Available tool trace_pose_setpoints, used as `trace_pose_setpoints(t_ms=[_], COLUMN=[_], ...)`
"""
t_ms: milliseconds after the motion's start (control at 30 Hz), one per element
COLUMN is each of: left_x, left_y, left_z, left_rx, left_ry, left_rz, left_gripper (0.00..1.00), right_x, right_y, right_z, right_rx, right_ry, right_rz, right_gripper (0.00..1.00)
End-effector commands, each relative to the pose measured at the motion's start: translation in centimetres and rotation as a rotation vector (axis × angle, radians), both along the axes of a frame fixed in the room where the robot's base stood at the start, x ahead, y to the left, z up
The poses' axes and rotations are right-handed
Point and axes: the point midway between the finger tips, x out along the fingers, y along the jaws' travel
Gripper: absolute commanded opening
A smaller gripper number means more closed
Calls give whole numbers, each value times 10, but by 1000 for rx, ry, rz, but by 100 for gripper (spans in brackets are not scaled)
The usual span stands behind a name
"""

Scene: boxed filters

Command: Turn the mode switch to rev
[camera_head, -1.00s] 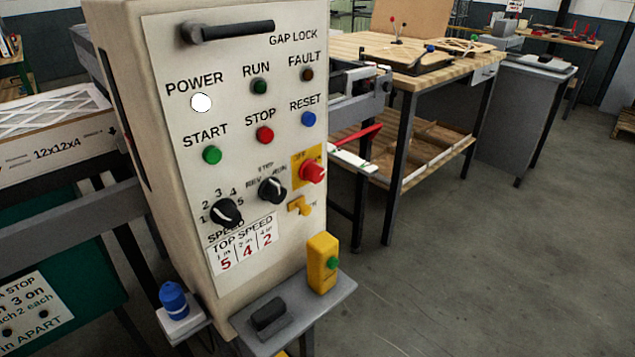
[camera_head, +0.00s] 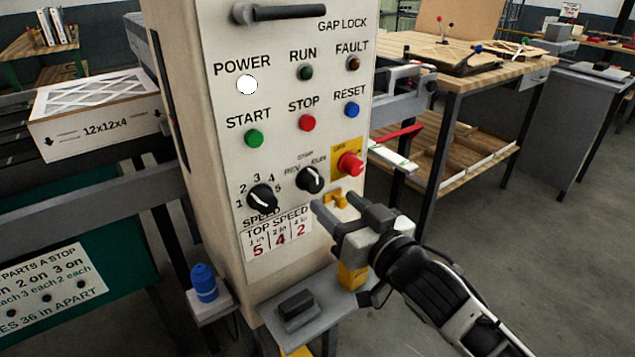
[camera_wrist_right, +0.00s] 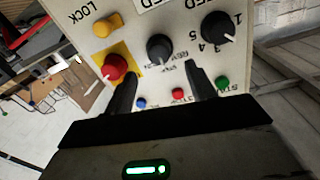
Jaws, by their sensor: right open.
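The mode switch (camera_head: 310,179) is a black knob on the pale control panel, with REV on its left, a label above and RUN on its right. A pale pointer line shows on it, but its exact setting is hard to read. My right gripper (camera_head: 335,204) is open and empty, its fingertips just below and right of the knob in the head view. In the right wrist view the mode switch (camera_wrist_right: 160,47) lies beyond the gap between the two fingers (camera_wrist_right: 160,75), apart from them. My left gripper is not in view.
The black speed knob (camera_head: 262,197) is left of the switch. The red knob on a yellow plate (camera_head: 350,164) is close on its right, with a yellow lock piece (camera_head: 335,198) below. Start (camera_head: 253,138), stop (camera_head: 307,122) and reset (camera_head: 351,110) buttons sit above. A shelf (camera_head: 330,308) juts out below.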

Motion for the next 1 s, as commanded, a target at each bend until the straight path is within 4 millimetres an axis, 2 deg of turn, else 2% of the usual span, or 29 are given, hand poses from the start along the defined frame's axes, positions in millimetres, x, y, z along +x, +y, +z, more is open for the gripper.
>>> trace_pose_setpoints(t_ms=[100, 300, 500, 767, 867, 900, 933, 1000], left_x=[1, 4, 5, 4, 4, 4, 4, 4], left_y=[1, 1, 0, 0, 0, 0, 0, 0], left_z=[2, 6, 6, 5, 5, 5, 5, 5], left_rx=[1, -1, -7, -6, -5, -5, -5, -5], left_ry=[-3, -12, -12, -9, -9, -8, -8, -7], left_rz=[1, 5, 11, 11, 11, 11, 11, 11], left_gripper=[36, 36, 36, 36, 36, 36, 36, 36], right_x=[22, 48, 59, 60, 60, 60, 60, 60], right_y=[15, 31, 38, 39, 38, 38, 38, 38], right_z=[2, 1, 0, -1, -1, -1, -1, -1], right_rx=[0, 1, -1, -1, -1, -1, -1, -1], right_ry=[-2, -1, 0, -1, -1, -1, 0, 0], right_rz=[1, 0, 0, 0, 0, 0, -1, -1], right_gripper=[56, 56, 56, 56, 33, 22, 17, 16])
